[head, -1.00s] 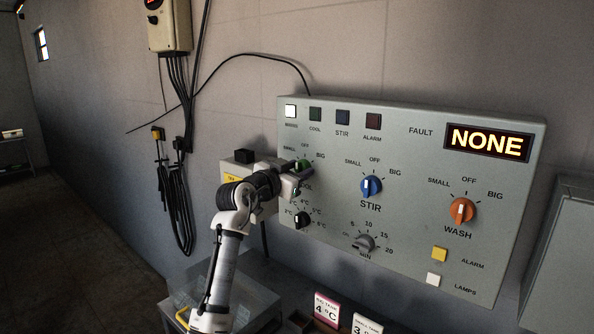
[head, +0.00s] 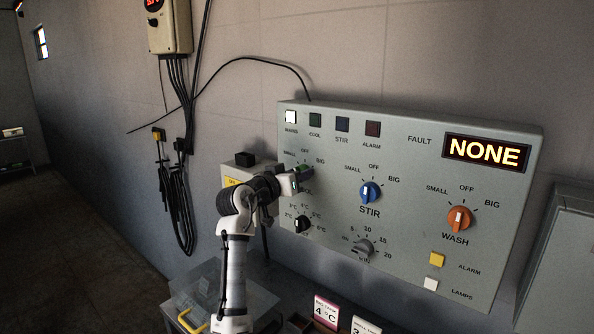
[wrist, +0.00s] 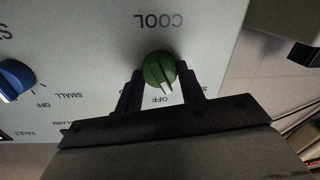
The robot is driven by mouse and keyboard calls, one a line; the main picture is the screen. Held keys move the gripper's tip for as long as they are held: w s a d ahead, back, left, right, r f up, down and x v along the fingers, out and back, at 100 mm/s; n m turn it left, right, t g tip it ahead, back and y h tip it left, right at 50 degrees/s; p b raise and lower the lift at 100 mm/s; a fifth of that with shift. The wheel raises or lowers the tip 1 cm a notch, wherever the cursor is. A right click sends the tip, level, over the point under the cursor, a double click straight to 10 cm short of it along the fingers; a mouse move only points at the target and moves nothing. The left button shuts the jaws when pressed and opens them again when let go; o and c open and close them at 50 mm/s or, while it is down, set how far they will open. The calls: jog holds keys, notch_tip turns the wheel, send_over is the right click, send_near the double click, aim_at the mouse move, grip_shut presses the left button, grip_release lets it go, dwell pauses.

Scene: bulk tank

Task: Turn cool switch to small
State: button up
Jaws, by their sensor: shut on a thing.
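The cool switch is a green knob (wrist: 157,68) with a pale pointer line, seen upside down in the wrist view between the COOL and OFF labels. Its pointer faces roughly toward OFF, tilted a little to the picture's right. My gripper (wrist: 159,80) has one dark finger on each side of the knob and is shut on it. In the head view my gripper (head: 300,178) is at the panel's left part and hides most of the knob.
The fault display (head: 487,152) reads NONE.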

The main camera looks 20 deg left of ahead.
jog(key=n+p, duration=0.2)
jog(key=n, duration=0.2)
jog(key=shift+a+p, duration=0.1)
jog(key=shift+p, duration=0.2)
jog(key=shift+n, duration=0.4)
jog(key=o, duration=1)
jog(key=shift+c, duration=0.2)
jog(key=b+v, duration=0.4)
jog(key=v, duration=0.9)
jog(key=shift+s+a+r, duration=0.2)
jog(key=shift+s+a, duration=0.1)
